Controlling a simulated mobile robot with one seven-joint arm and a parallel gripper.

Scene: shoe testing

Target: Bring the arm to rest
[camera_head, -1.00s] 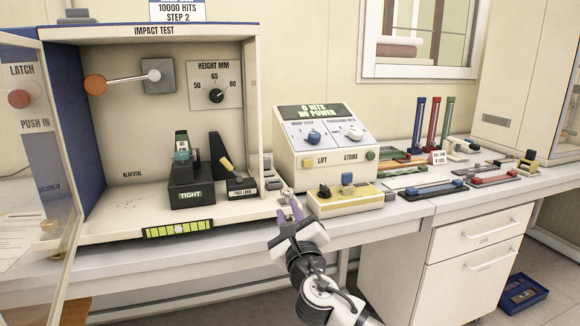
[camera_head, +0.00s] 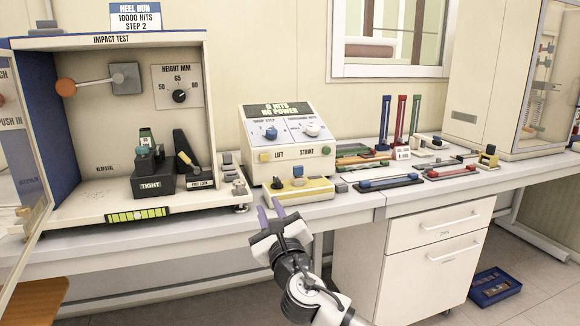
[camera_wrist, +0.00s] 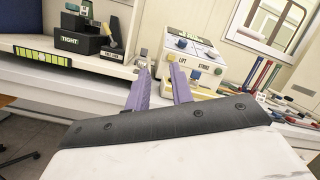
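My gripper (camera_head: 271,213) is in front of the bench edge, below the yellow-topped block, with its purple fingers pointing up and away. In the wrist view its two fingers (camera_wrist: 160,90) stand apart with nothing between them. My arm reaches in from the bottom of the head view. The gripper touches nothing that I can see.
The impact test cabinet (camera_head: 110,42) stands at the left with its clear door open. The control box (camera_head: 290,125) reads "0 HITS NO POWER". A yellow block (camera_head: 310,187) sits near the bench edge. Drawers (camera_head: 436,226) and a blue floor tray (camera_head: 494,290) are at the right.

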